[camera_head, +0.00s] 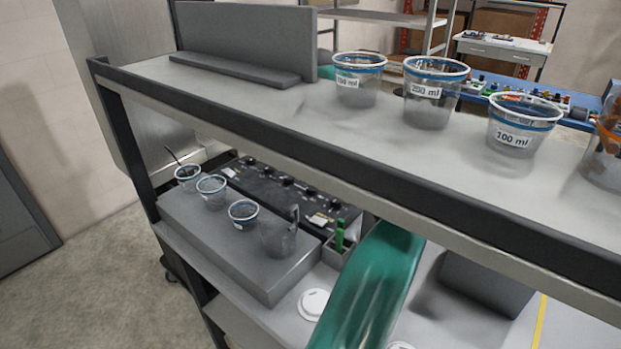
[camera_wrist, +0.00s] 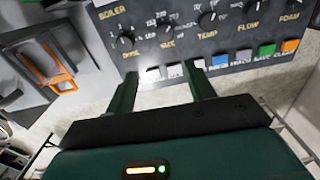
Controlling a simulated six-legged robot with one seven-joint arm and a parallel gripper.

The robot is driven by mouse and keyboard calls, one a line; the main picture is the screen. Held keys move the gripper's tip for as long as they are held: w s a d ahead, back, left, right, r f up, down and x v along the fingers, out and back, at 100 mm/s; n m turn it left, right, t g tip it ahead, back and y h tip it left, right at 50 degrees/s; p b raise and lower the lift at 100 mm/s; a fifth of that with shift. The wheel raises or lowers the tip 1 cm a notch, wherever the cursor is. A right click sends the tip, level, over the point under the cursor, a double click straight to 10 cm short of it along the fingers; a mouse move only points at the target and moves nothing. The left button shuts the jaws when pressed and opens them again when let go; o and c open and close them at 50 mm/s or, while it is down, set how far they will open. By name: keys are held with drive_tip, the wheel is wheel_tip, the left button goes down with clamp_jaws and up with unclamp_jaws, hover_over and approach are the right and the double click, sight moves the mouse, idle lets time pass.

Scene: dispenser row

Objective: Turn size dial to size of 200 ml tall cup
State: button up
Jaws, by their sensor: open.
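The size dial (camera_wrist: 169,29) is a dark knob on the black control panel (camera_wrist: 230,45), with numbers around it and the word SIZE below. My gripper (camera_wrist: 160,70) is open and empty, its two green fingers pointing at the panel, below the dial and apart from it. In the head view the panel (camera_head: 268,182) lies under the upper shelf; its dials are too small to read. A clear cup labelled 200 ml (camera_head: 432,92) with a blue band stands upright on the upper shelf.
Other clear cups stand beside it, one labelled 100 ml (camera_head: 515,128). Several small cups sit on a grey block (camera_head: 235,250) below. The shelf's dark front edge (camera_head: 330,165) overhangs the panel. Coloured buttons (camera_wrist: 245,55) line the panel beneath the dials.

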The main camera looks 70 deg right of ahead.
drive_tip(key=w, duration=0.3)
approach(312, 190)
drive_tip(key=shift+w+d, duration=0.5)
drive_tip(key=shift+w, duration=0.05)
drive_tip(key=f, duration=0.1)
drive_tip(key=s+f, duration=0.1)
drive_tip(key=f, duration=0.1)
drive_tip(key=shift+s+f, duration=0.15)
drive_tip(key=shift+s, duration=0.1)
drive_tip(key=f, duration=0.4)
drive_tip(key=shift+w+f, duration=0.25)
drive_tip(key=shift+f, duration=0.1)
drive_tip(key=shift+w+d+f, duration=0.1)
drive_tip(key=shift+w+f, duration=0.15)
drive_tip(key=shift+s, duration=0.2)
drive_tip(key=shift+w, duration=0.1)
drive_tip(key=c, duration=1)
